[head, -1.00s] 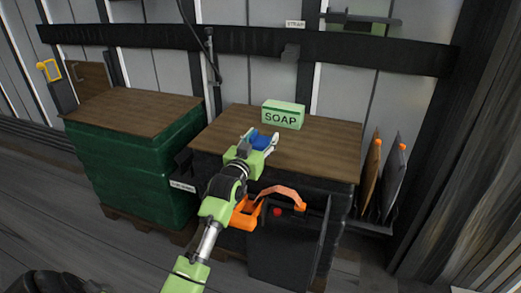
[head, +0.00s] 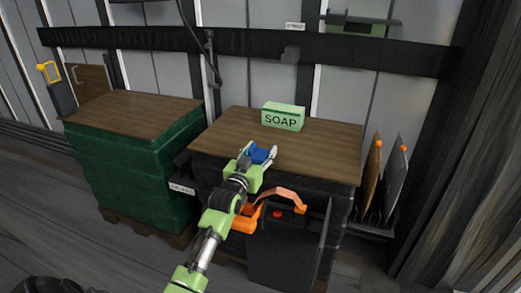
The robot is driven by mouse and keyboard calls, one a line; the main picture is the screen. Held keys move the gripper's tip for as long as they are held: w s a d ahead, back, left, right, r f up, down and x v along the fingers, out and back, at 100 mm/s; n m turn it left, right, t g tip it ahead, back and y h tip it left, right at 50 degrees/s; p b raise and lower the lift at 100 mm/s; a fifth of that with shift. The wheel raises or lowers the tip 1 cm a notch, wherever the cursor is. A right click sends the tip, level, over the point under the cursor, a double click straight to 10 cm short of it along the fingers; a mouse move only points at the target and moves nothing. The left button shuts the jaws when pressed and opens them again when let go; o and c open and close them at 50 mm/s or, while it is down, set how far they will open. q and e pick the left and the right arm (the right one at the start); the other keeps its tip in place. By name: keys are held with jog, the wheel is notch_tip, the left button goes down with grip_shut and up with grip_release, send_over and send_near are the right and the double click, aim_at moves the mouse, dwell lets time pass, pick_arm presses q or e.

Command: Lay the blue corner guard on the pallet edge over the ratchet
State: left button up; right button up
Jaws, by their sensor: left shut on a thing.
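My left gripper (head: 261,160) is shut on the blue corner guard (head: 259,154). It holds the guard at the front edge of the brown top of the right, black-wrapped pallet (head: 325,145). The gripper hides part of the guard, and I cannot tell whether the guard touches the edge. An orange ratchet (head: 247,219) with an orange strap (head: 287,194) is on the front of this pallet, below the gripper and partly behind my arm. My right gripper is not in view.
A green box marked SOAP (head: 284,116) stands on the right pallet's top, behind the gripper. A green-wrapped pallet (head: 132,165) stands to the left. Boards (head: 393,180) stand in a rack at right.

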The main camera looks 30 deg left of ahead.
pick_arm(q)
jog(key=shift+f, duration=0.1)
jog(key=o, duration=1.1)
jog(key=shift+o, duration=0.2)
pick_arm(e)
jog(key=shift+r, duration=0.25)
pick_arm(q)
jog(key=shift+r, duration=0.4)
jog(key=shift+s+r, duration=0.2)
jog(key=shift+r, duration=0.1)
jog(key=p+v, duration=0.2)
jog(key=v, duration=0.9)
jog(key=shift+s, duration=0.3)
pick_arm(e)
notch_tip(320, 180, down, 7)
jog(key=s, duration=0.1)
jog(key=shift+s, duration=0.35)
pick_arm(q)
jog(key=shift+d, duration=0.15)
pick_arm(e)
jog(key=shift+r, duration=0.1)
